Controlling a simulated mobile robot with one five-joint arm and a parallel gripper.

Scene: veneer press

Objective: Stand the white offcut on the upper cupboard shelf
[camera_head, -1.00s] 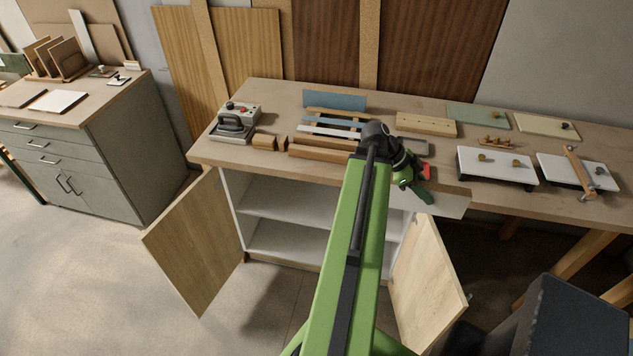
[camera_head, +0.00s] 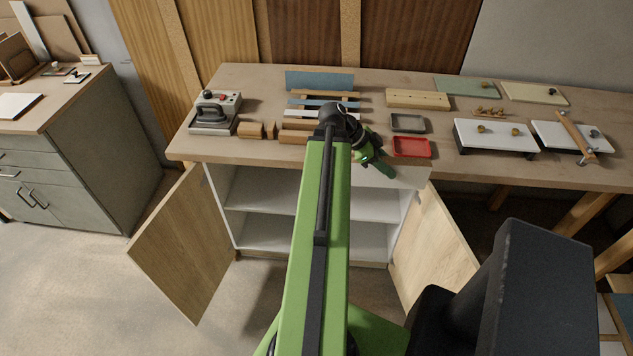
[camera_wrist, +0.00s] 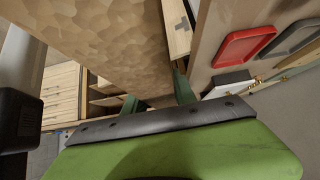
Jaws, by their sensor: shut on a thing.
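My gripper (camera_head: 376,168) hangs at the front edge of the bench, above the right part of the open cupboard. It is shut on the white offcut (camera_head: 405,178), a pale flat panel that shows just below the bench edge. My arm hides its left part. In the wrist view, a broad tan, mottled surface runs up to my fingers (camera_wrist: 158,98); it appears to be the held piece seen close up. The cupboard's upper shelf (camera_head: 262,200) is white and looks empty on the left; my arm covers its middle.
Both cupboard doors stand open, the left door (camera_head: 185,245) and the right door (camera_head: 437,245) jutting forward. On the bench (camera_head: 265,85) near my gripper lie a red tray (camera_head: 412,147), a grey tray (camera_head: 407,123) and wood strips. A corded press iron (camera_head: 214,113) stands at left.

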